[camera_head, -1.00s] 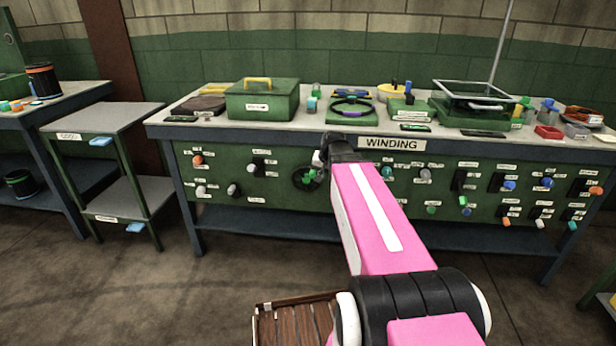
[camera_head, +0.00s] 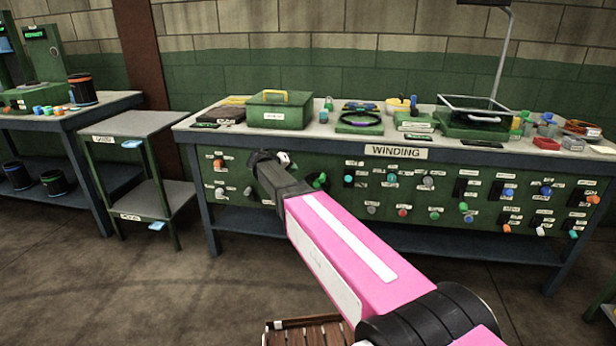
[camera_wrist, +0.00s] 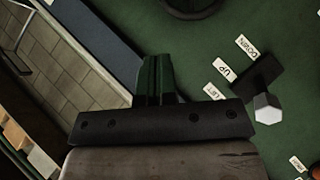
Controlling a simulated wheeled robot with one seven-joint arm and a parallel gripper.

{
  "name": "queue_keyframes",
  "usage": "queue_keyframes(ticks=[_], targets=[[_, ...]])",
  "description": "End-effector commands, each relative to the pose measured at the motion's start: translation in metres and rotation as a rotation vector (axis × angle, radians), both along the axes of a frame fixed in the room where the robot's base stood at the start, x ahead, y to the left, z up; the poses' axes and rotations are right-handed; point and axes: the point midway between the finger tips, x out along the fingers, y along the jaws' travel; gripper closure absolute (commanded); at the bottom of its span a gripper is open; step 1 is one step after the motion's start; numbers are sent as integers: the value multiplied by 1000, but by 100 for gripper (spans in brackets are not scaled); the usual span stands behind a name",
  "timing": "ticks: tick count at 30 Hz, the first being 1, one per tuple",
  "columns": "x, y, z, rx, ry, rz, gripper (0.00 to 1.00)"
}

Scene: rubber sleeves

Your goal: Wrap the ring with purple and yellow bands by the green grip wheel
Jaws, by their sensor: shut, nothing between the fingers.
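The ring (camera_head: 361,121) with purple on it lies on a green winding fixture (camera_head: 345,128) on the bench top; yellow bands cannot be made out at this size. The wheel with the green grip (camera_head: 319,181) is on the bench's front panel, mostly hidden behind my arm. In the wrist view a dark round rim (camera_wrist: 192,10), perhaps that wheel, shows at the top edge, beyond the fingertips. My gripper (camera_wrist: 156,60) is shut and empty in front of the green panel. In the head view my wrist hides the fingers.
A black switch with a pale knob (camera_wrist: 266,108) and labels sits right of my gripper in the wrist view. The WINDING bench (camera_head: 397,152) carries a green box (camera_head: 281,113) and a framed green unit (camera_head: 474,124). Several knobs crowd the panel. A grey trolley (camera_head: 139,123) stands left.

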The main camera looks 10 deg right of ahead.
Motion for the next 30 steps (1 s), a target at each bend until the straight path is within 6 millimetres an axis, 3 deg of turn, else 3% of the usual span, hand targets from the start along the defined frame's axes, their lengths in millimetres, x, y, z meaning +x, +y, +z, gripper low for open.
queue_keyframes(ticks=[17,22,30], targets=[[50,-73,-44,1,3,-1,100],[41,-91,-58,2,3,-1,100],[38,-101,-68,2,3,0,100]])
